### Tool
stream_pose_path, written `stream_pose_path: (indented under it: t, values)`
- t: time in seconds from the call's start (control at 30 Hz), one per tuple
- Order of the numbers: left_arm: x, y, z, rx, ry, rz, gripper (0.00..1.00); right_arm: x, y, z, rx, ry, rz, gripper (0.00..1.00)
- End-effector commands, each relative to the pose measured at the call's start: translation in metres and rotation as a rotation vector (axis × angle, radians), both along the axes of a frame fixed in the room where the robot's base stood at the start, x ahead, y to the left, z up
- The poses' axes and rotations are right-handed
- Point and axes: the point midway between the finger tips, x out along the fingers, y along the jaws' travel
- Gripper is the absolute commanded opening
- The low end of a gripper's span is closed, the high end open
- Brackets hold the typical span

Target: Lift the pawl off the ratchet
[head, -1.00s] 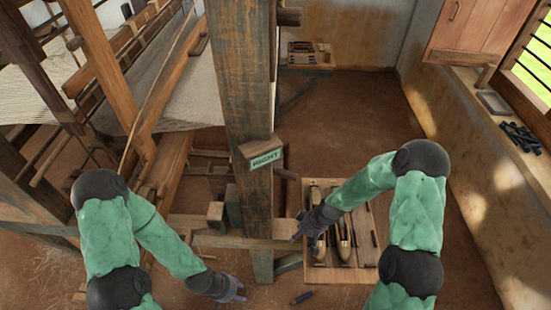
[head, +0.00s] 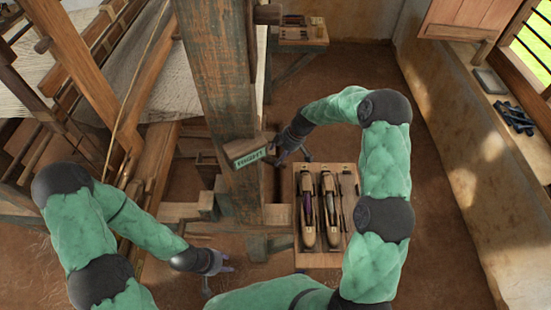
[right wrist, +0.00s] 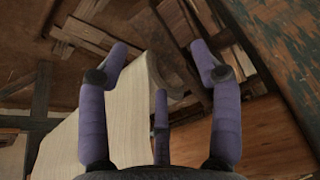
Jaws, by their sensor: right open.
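I cannot pick out the pawl or the ratchet in either view. My right gripper (head: 292,157) is beside the loom's thick upright post, to the right of its "RIGHT" sign, above the far edge of the shuttle tray. In the right wrist view the right gripper (right wrist: 161,62) is open, its fingers spread with nothing between them. Beyond them are pale cloth (right wrist: 115,120) and wooden loom parts. My left gripper (head: 216,272) is low in front of the loom, left of the post's foot, with its fingers apart and empty.
The worn post (head: 215,80) with its sign (head: 249,156) stands mid-view. A wooden tray (head: 320,260) of shuttles is right of its foot. A small bench (head: 302,36) stands behind. Dark items (head: 513,117) lie on the right ledge. Floor between tray and right wall is free.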

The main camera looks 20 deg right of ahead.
Motion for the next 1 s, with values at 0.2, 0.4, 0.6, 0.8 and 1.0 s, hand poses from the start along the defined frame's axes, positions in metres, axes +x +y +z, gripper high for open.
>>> stream_pose_path:
  t: [0.2, 0.4, 0.6, 0.8, 1.0]
  values:
    - [0.000, 0.000, -0.001, 0.000, 0.000, 0.000, 0.40, 0.005, 0.011, -0.028, 0.000, -0.001, 0.000, 0.65]
    - [0.000, 0.000, -0.001, 0.000, 0.000, 0.000, 0.40, 0.006, 0.015, -0.039, -0.001, -0.002, -0.001, 0.65]
    - [0.000, 0.000, -0.001, 0.000, -0.001, 0.000, 0.40, 0.007, 0.015, -0.039, -0.001, -0.002, -0.001, 0.65]
    - [0.000, 0.000, -0.001, 0.000, -0.001, 0.000, 0.40, 0.006, 0.015, -0.039, -0.001, -0.002, -0.001, 0.31]
    - [0.000, 0.000, -0.001, 0.000, 0.000, 0.000, 0.40, 0.006, 0.015, -0.040, -0.001, -0.001, -0.002, 0.00]
